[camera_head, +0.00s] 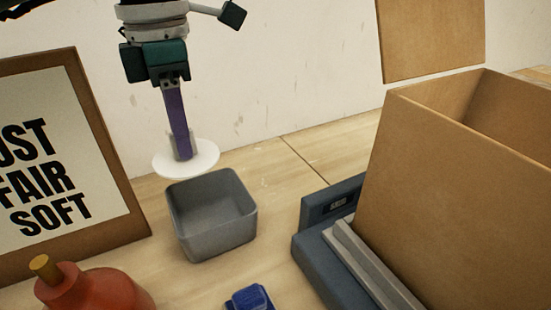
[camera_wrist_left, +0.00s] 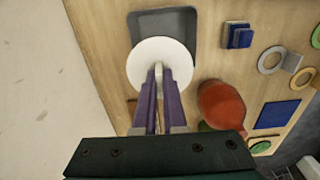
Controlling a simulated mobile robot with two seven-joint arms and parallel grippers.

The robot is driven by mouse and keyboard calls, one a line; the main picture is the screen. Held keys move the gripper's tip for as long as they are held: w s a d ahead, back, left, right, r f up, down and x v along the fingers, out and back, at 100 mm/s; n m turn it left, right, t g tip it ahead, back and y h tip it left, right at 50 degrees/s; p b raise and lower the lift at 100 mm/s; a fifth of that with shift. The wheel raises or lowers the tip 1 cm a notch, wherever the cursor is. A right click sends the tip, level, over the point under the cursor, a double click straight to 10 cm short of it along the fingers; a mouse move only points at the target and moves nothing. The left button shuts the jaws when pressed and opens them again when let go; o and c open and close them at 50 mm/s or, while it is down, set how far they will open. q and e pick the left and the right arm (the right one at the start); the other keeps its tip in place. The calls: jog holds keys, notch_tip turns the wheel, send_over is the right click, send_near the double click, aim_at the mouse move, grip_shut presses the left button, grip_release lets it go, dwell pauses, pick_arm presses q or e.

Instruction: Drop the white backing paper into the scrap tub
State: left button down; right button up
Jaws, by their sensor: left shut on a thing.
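The white backing paper (camera_head: 206,163) is a round disc, held roughly level in the air behind and above the scrap tub. My left gripper (camera_head: 182,152) points down with its purple fingers shut on a small grey part at the middle of the disc. In the left wrist view the disc (camera_wrist_left: 145,60) sits at the tips of the fingers (camera_wrist_left: 159,80) and covers part of the tub. The scrap tub (camera_head: 218,240) is a grey, open square box on the table; its visible inside looks empty. It also shows in the left wrist view (camera_wrist_left: 187,20). My right gripper is out of view.
A framed poster (camera_head: 55,150) stands left of the tub. A red bottle (camera_head: 95,290) and a blue item (camera_head: 250,299) are in front. A large cardboard box (camera_head: 450,190) stands right, by a dark blue device (camera_head: 310,255). Rings (camera_wrist_left: 271,60) lie farther along the table.

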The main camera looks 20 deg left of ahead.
pick_arm(q)
notch_tip(320, 180, down, 3)
jog(key=shift+r+b, duration=0.15)
jog(key=shift+b, duration=0.5)
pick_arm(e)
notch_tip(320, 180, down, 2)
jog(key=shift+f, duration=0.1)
pick_arm(q)
jog(key=shift+r, duration=0.1)
jog(key=c, duration=0.9)
grip_release()
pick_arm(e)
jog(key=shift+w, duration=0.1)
pick_arm(q)
jog(key=shift+w+r, duration=0.1)
notch_tip(320, 180, up, 10)
jog(key=shift+f, duration=0.1)
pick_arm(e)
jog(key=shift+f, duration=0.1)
